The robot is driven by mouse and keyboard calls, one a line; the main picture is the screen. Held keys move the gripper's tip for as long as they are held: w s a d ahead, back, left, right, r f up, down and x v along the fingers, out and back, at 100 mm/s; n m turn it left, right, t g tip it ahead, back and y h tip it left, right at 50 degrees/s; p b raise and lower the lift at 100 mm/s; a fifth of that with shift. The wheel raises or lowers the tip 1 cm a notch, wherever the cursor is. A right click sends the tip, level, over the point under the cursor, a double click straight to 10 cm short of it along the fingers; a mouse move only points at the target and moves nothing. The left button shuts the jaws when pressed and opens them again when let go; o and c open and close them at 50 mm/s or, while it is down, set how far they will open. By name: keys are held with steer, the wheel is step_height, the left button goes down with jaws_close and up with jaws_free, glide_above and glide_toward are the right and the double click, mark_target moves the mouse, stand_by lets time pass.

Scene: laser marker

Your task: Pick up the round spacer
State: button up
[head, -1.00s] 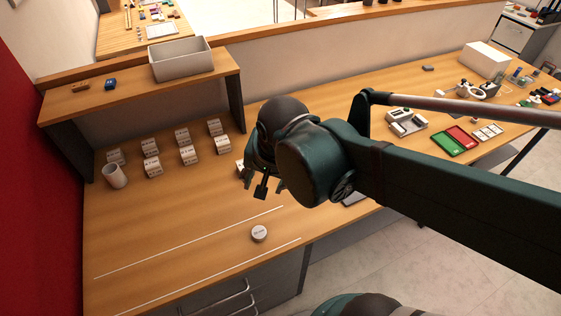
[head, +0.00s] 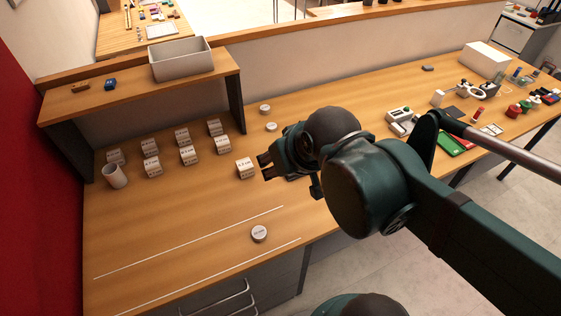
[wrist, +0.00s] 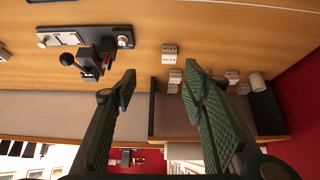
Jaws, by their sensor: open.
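A white round disc with dark lettering (head: 259,233), which looks like the round spacer, lies flat on the table between two white lines. Two smaller pale round pieces, one farther back (head: 265,109) and one nearer (head: 271,127), lie right of the shelf; I cannot tell what they are. My gripper (head: 265,167) is above the table, behind and above the lettered disc and apart from it, with its fingers toward the left. In the wrist view my gripper (wrist: 160,86) is open, with nothing between its fingers. I cannot make out the lettered disc in that view.
A lettered white block (head: 245,168) stands close to my fingers. Several similar blocks (head: 188,155) and a cup (head: 115,175) stand left. A shelf carries a grey bin (head: 181,59). A dark fixture with a black-knobbed lever (wrist: 86,56) shows in the wrist view. The front left table is clear.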

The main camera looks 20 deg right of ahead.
steer(key=shift+o, duration=0.3)
steer(key=w, duration=0.1)
steer(key=m+g+p, duration=0.5)
steer(key=m+g, duration=0.2)
steer(key=m, duration=0.9)
glide_above(271, 125)
step_height(271, 125, down, 16)
steer(key=shift+w+f+g, duration=0.25)
steer(key=shift+f+g, duration=0.05)
steer(key=shift+f, duration=0.55)
steer(key=shift+f, duration=0.1)
steer(key=shift+s+f, duration=0.1)
steer(key=shift+f, duration=1.05)
